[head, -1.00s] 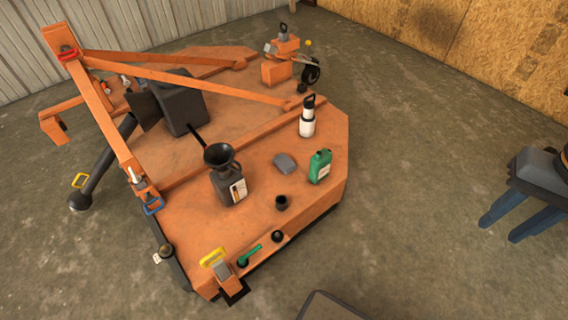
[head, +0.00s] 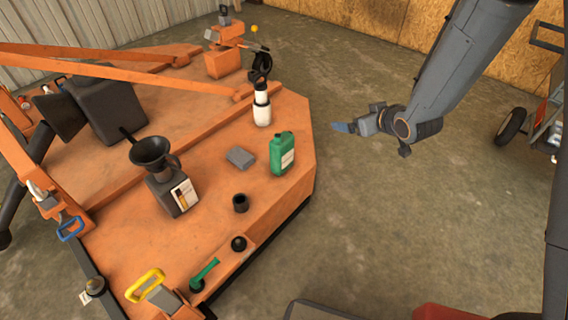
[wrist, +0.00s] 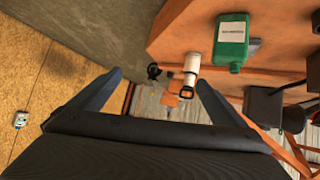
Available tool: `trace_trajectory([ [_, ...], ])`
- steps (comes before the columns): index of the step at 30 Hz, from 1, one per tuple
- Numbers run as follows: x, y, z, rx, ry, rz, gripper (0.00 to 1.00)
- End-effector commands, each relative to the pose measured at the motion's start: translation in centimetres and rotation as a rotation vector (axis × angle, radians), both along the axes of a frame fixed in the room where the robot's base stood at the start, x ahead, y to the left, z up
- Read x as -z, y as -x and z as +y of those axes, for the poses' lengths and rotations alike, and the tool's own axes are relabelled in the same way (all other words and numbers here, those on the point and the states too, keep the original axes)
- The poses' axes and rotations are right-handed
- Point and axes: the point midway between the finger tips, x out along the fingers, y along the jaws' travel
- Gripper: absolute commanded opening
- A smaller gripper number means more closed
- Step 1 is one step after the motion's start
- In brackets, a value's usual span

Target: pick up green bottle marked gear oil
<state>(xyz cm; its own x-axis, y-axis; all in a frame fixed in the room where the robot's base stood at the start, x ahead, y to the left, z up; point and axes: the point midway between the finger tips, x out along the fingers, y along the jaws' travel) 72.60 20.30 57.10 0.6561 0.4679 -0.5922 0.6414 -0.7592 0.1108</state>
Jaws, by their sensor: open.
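The green bottle (head: 282,153) stands upright near the right edge of the orange deck (head: 215,160), with a pale label on its side. In the wrist view the green bottle (wrist: 231,42) shows at the upper right, its label print too small to read surely. My gripper (head: 342,127) is to the right of the bottle in the head view, over the concrete floor and apart from it. In the wrist view my gripper (wrist: 160,82) has its two blue fingers spread wide with nothing between them.
A white bottle (head: 262,110) stands behind the green one. A grey block (head: 240,157), a black cup (head: 240,203) and a dark jug with a funnel (head: 175,190) are to its left. Orange bars (head: 120,60) cross the deck's back. The floor (head: 370,210) right of the deck is clear.

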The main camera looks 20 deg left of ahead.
Motion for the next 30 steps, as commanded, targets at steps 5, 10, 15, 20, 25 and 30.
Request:
trace_trajectory([
  [5, 7.9, -1.1, 7.2, -0.188, -0.164, -0.124, 0.96],
  [10, 13.1, 0.3, 12.6, -0.345, -0.346, -0.214, 0.96],
  [15, 16.1, 2.4, 15.5, -0.446, -0.498, -0.268, 0.96],
  [20, 17.0, 3.5, 16.5, -0.489, -0.571, -0.289, 0.96],
  [25, 17.0, 3.4, 17.9, -0.5, -0.588, -0.294, 0.96],
  [30, 17.0, 2.7, 19.2, -0.497, -0.585, -0.293, 0.96],
])
